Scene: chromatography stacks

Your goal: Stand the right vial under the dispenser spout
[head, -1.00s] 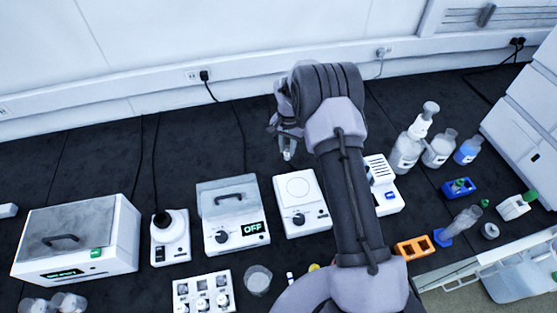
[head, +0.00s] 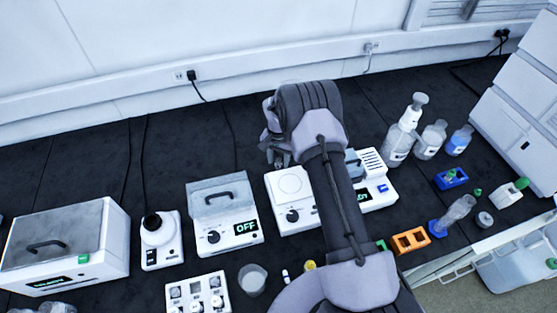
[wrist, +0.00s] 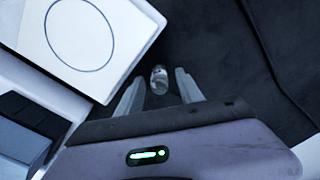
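My gripper (wrist: 160,88) is open, its two fingers spread on either side of a small clear glass vial (wrist: 159,80) in the wrist view. Dark gaps show between the vial and both fingers. The vial is near the dark bench behind a white plate device; I cannot tell its exact height. In the head view my gripper (head: 275,152) is behind that device, partly hidden by my arm, and the vial is hard to make out. A bottle with a tall white top (head: 412,112), possibly the dispenser, stands at the right; its spout is unclear.
The white plate device (head: 284,188) is close beside my gripper; it also shows in the wrist view (wrist: 82,40). A lidded unit reading OFF (head: 222,215) stands left. An orange rack (head: 410,240) and blue holder (head: 451,178) are at right. The bench behind is clear.

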